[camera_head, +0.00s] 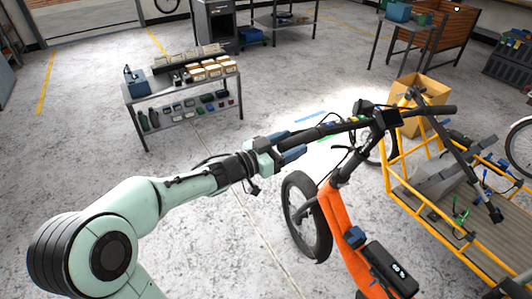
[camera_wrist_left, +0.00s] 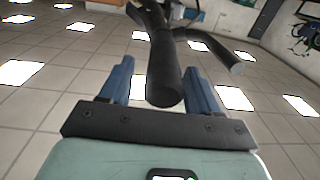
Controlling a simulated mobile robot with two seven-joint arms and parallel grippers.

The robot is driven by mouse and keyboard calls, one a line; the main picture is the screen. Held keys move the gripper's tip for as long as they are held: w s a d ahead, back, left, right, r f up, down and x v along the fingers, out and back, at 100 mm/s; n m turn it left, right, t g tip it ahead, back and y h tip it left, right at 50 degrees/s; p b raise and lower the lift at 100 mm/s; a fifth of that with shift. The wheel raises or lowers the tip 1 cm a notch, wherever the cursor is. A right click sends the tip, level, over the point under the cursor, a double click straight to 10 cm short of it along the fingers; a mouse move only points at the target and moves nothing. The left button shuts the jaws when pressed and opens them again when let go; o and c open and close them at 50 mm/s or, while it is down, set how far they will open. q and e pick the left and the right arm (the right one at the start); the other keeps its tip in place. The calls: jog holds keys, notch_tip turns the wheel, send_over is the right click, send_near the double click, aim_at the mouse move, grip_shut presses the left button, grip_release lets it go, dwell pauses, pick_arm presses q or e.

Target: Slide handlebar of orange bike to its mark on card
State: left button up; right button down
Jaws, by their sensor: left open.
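The orange bike (camera_head: 343,232) stands at lower centre-right in the head view, its front wheel to the left. Its black handlebar (camera_head: 328,130) reaches left from the stem. My left gripper (camera_head: 292,148) is at the handlebar's left end, with blue fingers open. In the left wrist view the dark grip of the handlebar (camera_wrist_left: 165,82) shows between the two spread fingers (camera_wrist_left: 160,88); I cannot tell whether either touches it. No card can be made out with certainty; blue (camera_head: 310,117) and green strips show by a bright patch behind the handlebar. My right gripper is not in view.
A yellow-framed cargo bike (camera_head: 440,208) with a wooden bed stands close on the right, a cardboard box (camera_head: 420,88) behind it. A grey shelf table (camera_head: 185,88) with small parts stands at the back left. The floor at left is clear.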

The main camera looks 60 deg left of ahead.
pick_arm(q)
jog(key=s, duration=1.1)
jog(key=shift+s+d, duration=0.15)
jog(key=shift+d, duration=0.1)
